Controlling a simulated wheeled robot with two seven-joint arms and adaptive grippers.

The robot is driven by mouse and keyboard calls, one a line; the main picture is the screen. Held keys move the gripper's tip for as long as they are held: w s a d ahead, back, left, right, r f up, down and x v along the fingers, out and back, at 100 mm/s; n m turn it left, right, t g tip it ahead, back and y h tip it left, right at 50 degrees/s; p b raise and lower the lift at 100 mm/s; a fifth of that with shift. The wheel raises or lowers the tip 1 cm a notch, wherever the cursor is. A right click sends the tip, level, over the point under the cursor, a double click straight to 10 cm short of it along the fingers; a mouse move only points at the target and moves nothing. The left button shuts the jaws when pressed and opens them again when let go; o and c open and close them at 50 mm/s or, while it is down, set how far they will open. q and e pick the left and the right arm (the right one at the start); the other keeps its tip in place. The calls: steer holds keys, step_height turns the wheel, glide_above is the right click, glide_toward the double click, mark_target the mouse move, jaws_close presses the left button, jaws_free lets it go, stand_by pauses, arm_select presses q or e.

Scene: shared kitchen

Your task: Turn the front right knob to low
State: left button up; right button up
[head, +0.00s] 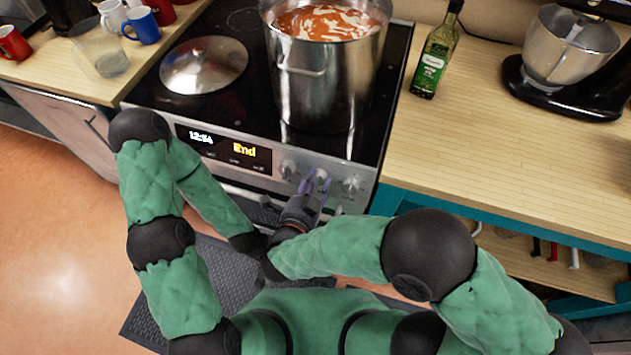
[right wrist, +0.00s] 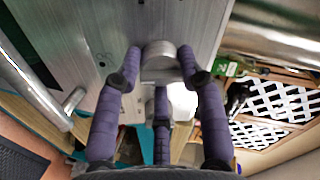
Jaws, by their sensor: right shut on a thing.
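The stove's front panel (head: 222,149) carries three visible silver knobs to the right of its lit display. My right gripper (head: 313,184), with purple fingers, is at the middle one of these knobs (head: 320,176). In the right wrist view, its fingers (right wrist: 160,70) are shut around a round metal knob (right wrist: 158,52). One knob (head: 289,167) is to the left of the gripper and another (head: 350,185) to its right, both untouched. The held knob's pointer and setting cannot be read. My left arm bends down in front of the stove; its gripper is not visible.
A large steel pot (head: 318,95) of red soup stands on the cooktop, close behind the knobs. A lid (head: 204,65) lies to its left. A green bottle (head: 434,55) and a stand mixer (head: 568,50) stand on the right counter. Mugs and a glass (head: 101,50) are at the left.

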steer(key=shift+r+n+p, duration=0.1)
steer(key=shift+n+p, duration=0.4)
steer(key=shift+p, duration=0.15)
steer(key=n+p, duration=0.6)
steer(key=shift+d+r+y, duration=0.1)
steer(key=shift+d+y, duration=0.05)
steer(key=shift+y, duration=0.25)
steer(key=n+p, duration=0.3)
steer(key=n, duration=0.1)
steer(key=shift+n+y+p, duration=0.3)
steer(key=shift+n+p, duration=0.05)
steer(key=shift+n, duration=0.05)
steer(key=n+p, duration=0.4)
steer(key=n, duration=0.2)
steer(key=shift+n, duration=0.3)
steer(key=n+p, duration=0.2)
steer(key=n, duration=0.2)
steer(key=shift+g, duration=0.4)
steer(key=shift+n+p, duration=0.6)
steer(key=shift+n, duration=0.3)
steer(key=o, duration=1.1)
steer(key=shift+o, duration=0.2)
